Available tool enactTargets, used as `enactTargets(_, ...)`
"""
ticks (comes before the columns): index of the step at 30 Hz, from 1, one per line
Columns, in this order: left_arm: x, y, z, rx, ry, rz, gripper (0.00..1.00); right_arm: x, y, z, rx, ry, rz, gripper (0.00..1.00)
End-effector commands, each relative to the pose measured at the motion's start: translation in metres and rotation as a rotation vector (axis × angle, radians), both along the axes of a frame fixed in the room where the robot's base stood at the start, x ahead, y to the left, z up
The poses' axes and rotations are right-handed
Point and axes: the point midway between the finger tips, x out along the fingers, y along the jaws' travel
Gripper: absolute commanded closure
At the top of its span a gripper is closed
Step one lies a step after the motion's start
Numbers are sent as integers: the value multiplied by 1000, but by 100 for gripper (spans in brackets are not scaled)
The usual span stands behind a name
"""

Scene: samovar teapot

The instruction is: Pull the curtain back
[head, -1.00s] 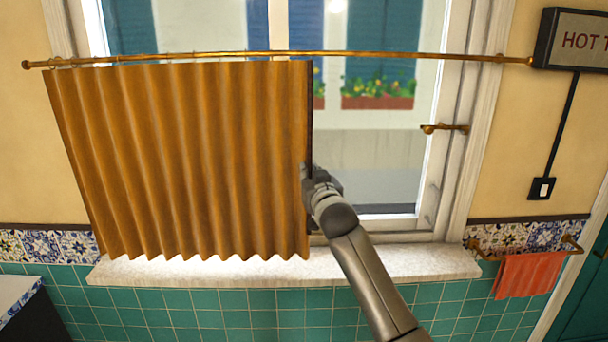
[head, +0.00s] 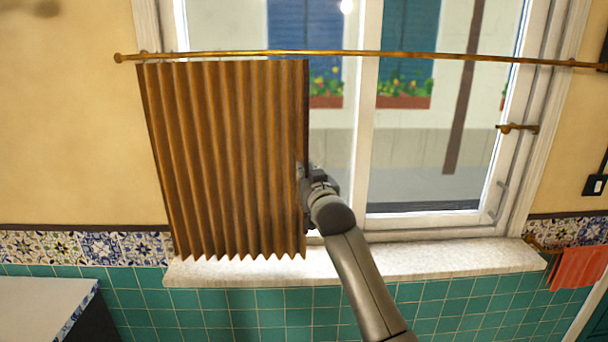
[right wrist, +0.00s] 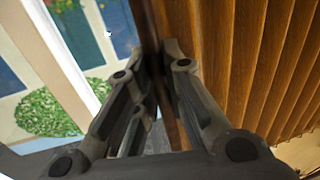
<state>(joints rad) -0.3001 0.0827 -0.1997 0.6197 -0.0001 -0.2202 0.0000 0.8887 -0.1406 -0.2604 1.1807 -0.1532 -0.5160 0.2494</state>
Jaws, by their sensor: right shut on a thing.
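The brown pleated curtain (head: 225,160) hangs from a brass rod (head: 400,55) over the left part of the window. Its right edge has a dark upright border strip. My right gripper (head: 304,178) is at this edge, a little below mid-height, with the arm coming up from below. In the right wrist view the curtain (right wrist: 250,60) fills the right side, and the gripper fingers (right wrist: 160,85) are shut on its dark edge strip. The fingertips are partly hidden in the head view. My left gripper is not in view.
A pale window sill (head: 420,262) runs under the curtain and arm. A brass holdback (head: 517,127) sticks out at the right of the window frame. An orange towel (head: 580,267) hangs at the lower right. A white counter (head: 40,305) stands at the lower left.

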Motion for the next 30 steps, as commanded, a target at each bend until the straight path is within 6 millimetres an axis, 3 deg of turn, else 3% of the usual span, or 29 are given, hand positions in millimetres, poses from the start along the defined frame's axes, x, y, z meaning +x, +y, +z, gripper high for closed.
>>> enactTargets(12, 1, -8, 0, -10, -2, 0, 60, 0, 0, 2, 0, -4, 0, 100)
enactTargets(13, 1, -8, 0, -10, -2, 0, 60, 0, 0, 2, 0, -4, 0, 88)
enactTargets(18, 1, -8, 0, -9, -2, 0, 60, 0, 0, 1, 0, -3, -1, 66)
enactTargets(30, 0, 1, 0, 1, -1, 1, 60, -3, -1, 0, 0, -2, 0, 66)
